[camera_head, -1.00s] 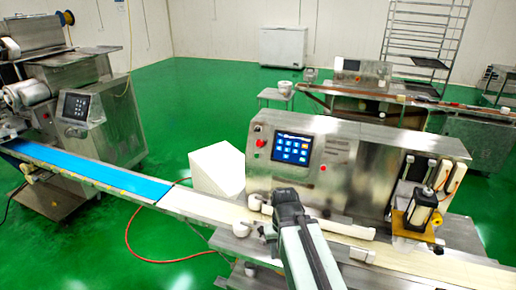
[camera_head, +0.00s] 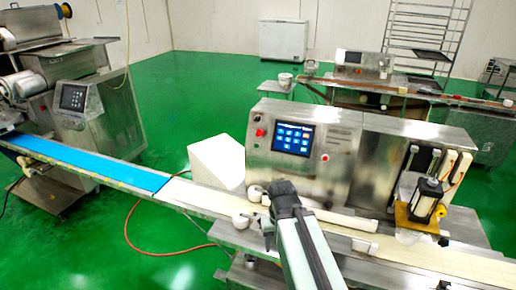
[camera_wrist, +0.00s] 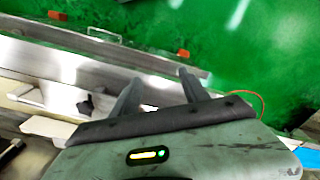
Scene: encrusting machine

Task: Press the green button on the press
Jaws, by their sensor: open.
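The press (camera_head: 340,165) is a steel machine right of the middle in the head view, with a lit blue touchscreen (camera_head: 293,138) on its front. A red button (camera_head: 260,132) is left of the screen and another red button (camera_head: 324,157) is right of it. I cannot make out a green button; the small controls are too blurred. My gripper (camera_head: 270,228) is in front of the press, low over the conveyor, apart from the control panel. In the wrist view, my gripper (camera_wrist: 157,82) has its two fingers spread with nothing between them.
A conveyor with a blue belt (camera_head: 90,165) runs from the left machine (camera_head: 75,100) past the press front. A white block (camera_head: 217,162) stands left of the press. A yellow-based unit (camera_head: 422,205) is at the right. Green floor is free at the lower left.

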